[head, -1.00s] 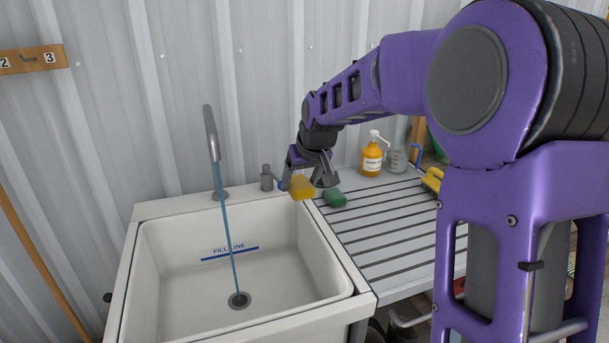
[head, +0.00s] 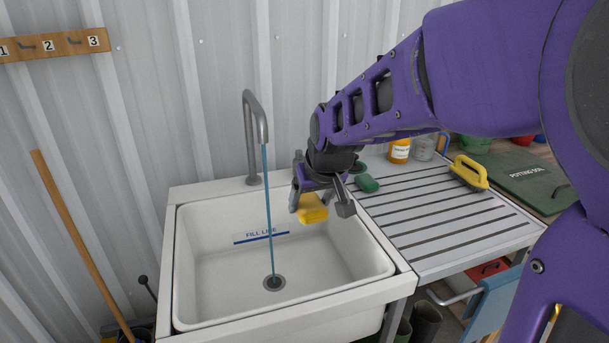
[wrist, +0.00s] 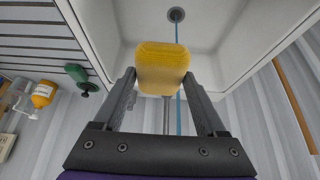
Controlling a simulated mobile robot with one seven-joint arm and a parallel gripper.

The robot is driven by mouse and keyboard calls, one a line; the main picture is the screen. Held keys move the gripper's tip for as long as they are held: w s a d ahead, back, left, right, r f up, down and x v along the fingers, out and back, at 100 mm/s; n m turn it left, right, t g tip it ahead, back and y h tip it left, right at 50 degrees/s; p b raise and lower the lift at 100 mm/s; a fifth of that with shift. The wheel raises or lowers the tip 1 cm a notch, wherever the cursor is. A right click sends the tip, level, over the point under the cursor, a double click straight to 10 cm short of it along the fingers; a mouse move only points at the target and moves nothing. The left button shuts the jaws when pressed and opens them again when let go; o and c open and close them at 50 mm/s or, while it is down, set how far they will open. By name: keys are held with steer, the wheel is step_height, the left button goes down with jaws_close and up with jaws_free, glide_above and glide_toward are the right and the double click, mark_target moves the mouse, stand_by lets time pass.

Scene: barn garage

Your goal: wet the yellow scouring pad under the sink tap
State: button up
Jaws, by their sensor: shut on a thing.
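My gripper (head: 322,203) is shut on the yellow scouring pad (head: 312,208) and holds it over the right part of the white sink (head: 183,270). In the wrist view the yellow pad (wrist: 162,68) sits between the two fingertips. The tap (head: 248,135) stands at the back of the sink, and a thin blue stream of water (head: 268,215) runs from it to the drain (head: 274,282). In the head view the pad is to the right of the stream, apart from it. The stream also shows beside the pad in the wrist view (wrist: 178,115).
A yellow-handled brush (head: 469,172) lies farther right. The basin below my gripper is clear.

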steer(key=shift+w+a+f+b, duration=0.2)
steer(key=shift+w+a+b, duration=0.05)
steer(key=shift+w+a, duration=0.35)
steer(key=shift+w+a+f+b, duration=0.3)
steer(key=shift+w+a, duration=0.2)
steer(key=shift+w, duration=0.2)
steer(key=shift+w+a+f+b, duration=0.15)
steer(key=shift+w+a+b, duration=0.1)
steer(key=shift+w+a, duration=0.35)
steer(key=w+a+f, duration=0.1)
steer(key=w+a, duration=0.4)
steer(key=w, duration=0.1)
steer(key=shift+w+a+f+b, duration=0.3)
steer(key=shift+w, duration=0.1)
steer(key=s+d+b, duration=0.1)
steer(key=s+d, duration=0.4)
steer(key=s, duration=0.1)
steer(key=shift+s+d+r, duration=0.1)
steer(key=shift+d, duration=0.05)
stand_by(0.9)
steer(key=s+d+r+p, duration=0.2)
steer(key=shift+s+r, duration=0.15)
steer(key=shift+r, duration=0.2)
steer(key=shift+s+d+r+p, duration=0.35)
steer(key=shift+s+r+p, duration=0.1)
steer(key=shift+p, duration=0.15)
steer(key=shift+s+d+r, duration=0.15)
steer(key=shift+s+d, duration=0.1)
steer(key=shift+s, duration=0.05)
